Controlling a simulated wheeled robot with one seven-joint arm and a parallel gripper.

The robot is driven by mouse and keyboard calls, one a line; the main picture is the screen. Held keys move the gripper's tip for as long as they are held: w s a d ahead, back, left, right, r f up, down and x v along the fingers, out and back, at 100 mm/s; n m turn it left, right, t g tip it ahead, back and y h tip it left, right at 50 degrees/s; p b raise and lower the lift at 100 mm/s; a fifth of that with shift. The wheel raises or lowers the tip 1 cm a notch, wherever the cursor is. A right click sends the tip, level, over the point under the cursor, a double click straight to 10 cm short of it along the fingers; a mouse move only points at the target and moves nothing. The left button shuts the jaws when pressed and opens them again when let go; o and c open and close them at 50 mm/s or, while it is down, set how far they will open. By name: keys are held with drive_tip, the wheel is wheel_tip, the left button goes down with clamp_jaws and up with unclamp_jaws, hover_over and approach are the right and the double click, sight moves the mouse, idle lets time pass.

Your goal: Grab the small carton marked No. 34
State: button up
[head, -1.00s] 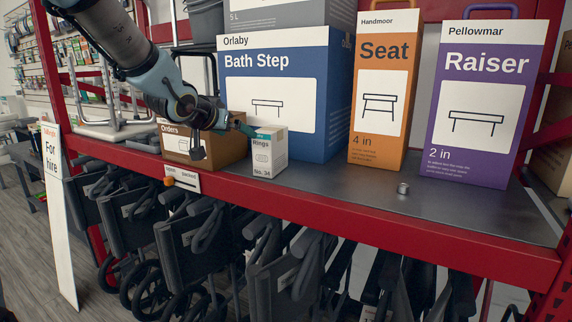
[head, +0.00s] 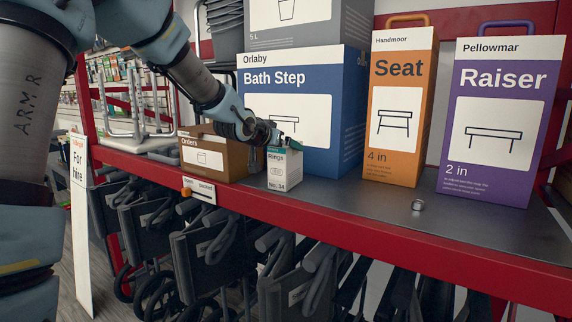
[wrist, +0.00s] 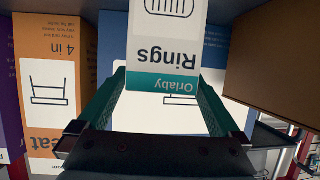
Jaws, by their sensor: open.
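The small white carton marked No. 34 (head: 284,170), with a teal top band and the word Rings, stands upright near the shelf's front edge. My gripper (head: 287,136) is open at the carton's top, with a finger overlapping its upper edge in the head view. In the wrist view the carton (wrist: 168,45) appears upside down between the two green finger pads of my gripper (wrist: 163,82). I cannot tell whether either pad touches it. Part of the carton's top is hidden by my gripper in the head view.
A brown Orders box (head: 213,157) stands close left of the carton. A tall blue Bath Step box (head: 333,150) stands right behind it. Orange Seat (head: 397,155) and purple Raiser (head: 485,180) boxes stand further right. A small metal piece (head: 418,205) lies on the clear front shelf.

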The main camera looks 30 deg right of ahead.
drive_tip(key=shift+x, duration=0.9)
drive_tip(key=shift+c, duration=0.2)
clamp_jaws()
drive_tip(key=shift+r, duration=0.1)
